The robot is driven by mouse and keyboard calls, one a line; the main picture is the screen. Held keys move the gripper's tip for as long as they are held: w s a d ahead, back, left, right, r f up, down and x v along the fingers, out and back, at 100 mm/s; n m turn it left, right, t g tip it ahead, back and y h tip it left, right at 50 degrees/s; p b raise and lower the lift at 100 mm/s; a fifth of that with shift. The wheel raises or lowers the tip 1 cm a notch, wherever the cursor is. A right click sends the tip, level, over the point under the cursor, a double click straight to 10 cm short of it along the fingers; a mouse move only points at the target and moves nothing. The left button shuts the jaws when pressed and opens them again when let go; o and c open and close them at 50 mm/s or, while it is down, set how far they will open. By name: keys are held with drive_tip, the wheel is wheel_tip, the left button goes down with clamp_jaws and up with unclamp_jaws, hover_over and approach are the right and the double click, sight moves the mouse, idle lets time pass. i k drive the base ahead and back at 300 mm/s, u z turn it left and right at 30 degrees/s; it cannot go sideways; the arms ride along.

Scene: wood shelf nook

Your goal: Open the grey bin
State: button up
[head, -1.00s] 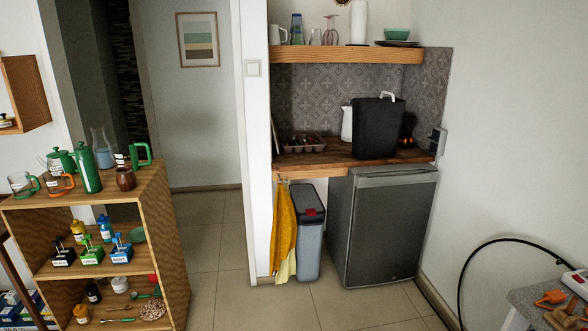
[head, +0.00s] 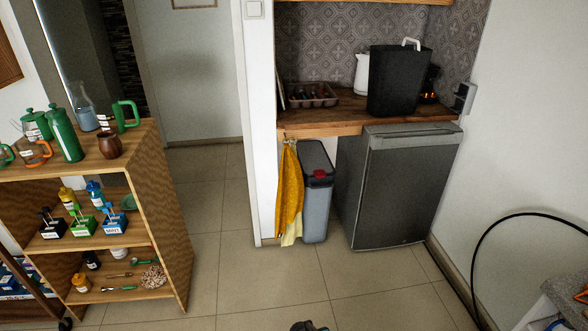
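The grey bin (head: 317,213) stands on the floor under the wooden counter, between the hanging yellow towel and the fridge. It has a grey body, a dark lid and a red piece at the front of the lid. The lid looks closed. A small dark shape at the bottom edge of the head view seems to be the tip of my gripper (head: 309,326). It is well short of the bin, with open floor between. Too little of it shows to tell whether it is open or shut.
A yellow towel (head: 289,195) hangs close at the bin's left. A dark fridge (head: 405,190) stands at its right. The counter (head: 340,119) overhangs behind. A wooden shelf (head: 165,200) stands at left; a black cable (head: 474,262) runs at right. The tiled floor ahead is clear.

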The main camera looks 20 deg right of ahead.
sight(318, 191)
drive_tip(key=u, duration=0.5)
drive_tip(key=i, duration=1)
drive_tip(key=u, duration=0.4)
